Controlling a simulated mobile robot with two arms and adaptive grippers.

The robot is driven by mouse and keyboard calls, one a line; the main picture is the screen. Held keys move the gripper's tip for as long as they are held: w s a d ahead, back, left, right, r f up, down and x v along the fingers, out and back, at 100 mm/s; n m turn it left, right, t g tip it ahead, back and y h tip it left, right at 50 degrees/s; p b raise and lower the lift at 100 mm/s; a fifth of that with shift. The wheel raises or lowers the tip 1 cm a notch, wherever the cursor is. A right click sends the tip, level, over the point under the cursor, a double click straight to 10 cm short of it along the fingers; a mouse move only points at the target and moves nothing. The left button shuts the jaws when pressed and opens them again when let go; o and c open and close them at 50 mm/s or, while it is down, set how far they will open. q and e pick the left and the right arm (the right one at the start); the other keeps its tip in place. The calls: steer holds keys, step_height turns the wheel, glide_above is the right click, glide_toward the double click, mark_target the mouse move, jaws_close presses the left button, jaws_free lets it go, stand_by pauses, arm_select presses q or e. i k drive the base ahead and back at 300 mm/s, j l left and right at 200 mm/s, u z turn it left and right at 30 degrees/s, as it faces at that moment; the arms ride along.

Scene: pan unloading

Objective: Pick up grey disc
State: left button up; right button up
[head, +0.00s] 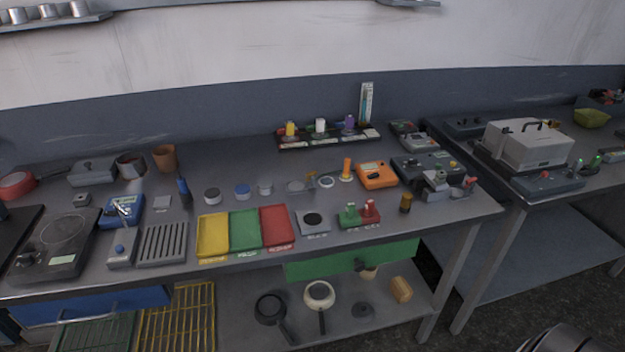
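Several small round things stand in a row along the middle of the long grey workbench (80,235). A flat grey disc (295,186) lies among them, left of a pale ring (326,182). Further left are a small grey cylinder (265,187), a blue-topped round piece (242,190) and a dark-topped one (212,195). Which of these the task means by grey disc is not certain; the flat one fits best. Neither of my grippers is in view.
In front of the row lie yellow (213,234), green (245,230) and red (277,226) trays. An orange device (377,175) stands to the right. A hotplate (58,240) is at the left. Pans (271,308) sit on the lower shelf. A second table stands at right.

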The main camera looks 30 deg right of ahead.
mark_target(264, 186)
steer(key=z, duration=0.7)
steer(key=i+l, duration=0.1)
steer(key=l, duration=0.2)
